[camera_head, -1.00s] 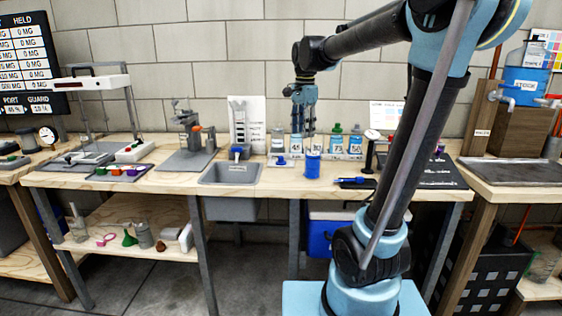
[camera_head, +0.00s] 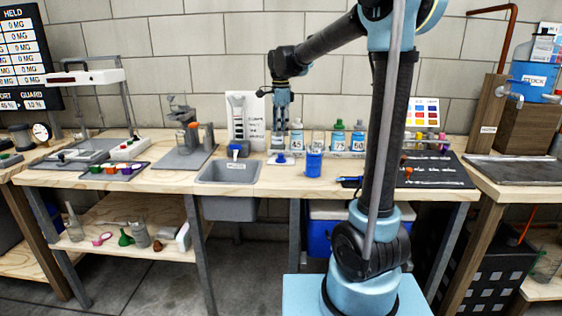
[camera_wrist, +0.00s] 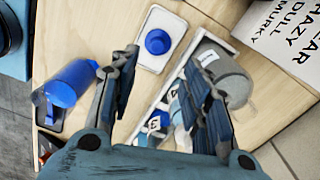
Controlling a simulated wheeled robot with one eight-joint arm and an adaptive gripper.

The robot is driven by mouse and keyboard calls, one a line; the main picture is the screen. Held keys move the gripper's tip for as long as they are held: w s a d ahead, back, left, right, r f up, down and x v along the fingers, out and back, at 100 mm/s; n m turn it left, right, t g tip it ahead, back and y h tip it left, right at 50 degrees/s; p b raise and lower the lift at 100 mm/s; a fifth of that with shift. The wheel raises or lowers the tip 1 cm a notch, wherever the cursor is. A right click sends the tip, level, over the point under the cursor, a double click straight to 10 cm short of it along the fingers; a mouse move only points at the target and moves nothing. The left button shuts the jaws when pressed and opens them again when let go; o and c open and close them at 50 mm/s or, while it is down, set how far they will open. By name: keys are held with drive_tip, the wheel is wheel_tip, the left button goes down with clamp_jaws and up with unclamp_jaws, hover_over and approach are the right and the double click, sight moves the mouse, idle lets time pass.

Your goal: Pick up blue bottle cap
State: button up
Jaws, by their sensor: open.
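The blue bottle cap (camera_wrist: 158,41) sits on a small white pad (camera_wrist: 147,60) on the bench in the wrist view. In the head view the blue cap (camera_head: 282,158) shows at the front of the bench's middle part. My gripper (camera_wrist: 162,70) is open and empty, with its two fingers spread on either side below the cap in the wrist picture. The cap lies past the fingertips and is not between them. In the head view my gripper (camera_head: 279,122) hangs above the bench, close over the cap's area.
A blue cup-like container (camera_wrist: 70,83) lies left of my fingers in the wrist view. Labelled bottles (camera_head: 338,138) stand in a row right of the cap. A grey sink (camera_head: 229,174) is to the left. A white sign (camera_wrist: 283,38) stands at the wrist view's upper right.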

sight(281, 158)
drive_tip(key=shift+s+d+f, duration=0.1)
drive_tip(key=shift+f, duration=2.45)
drive_tip(key=shift+s+d+f, duration=0.1)
drive_tip(key=shift+f, duration=2.45)
drive_tip(key=c, duration=0.8)
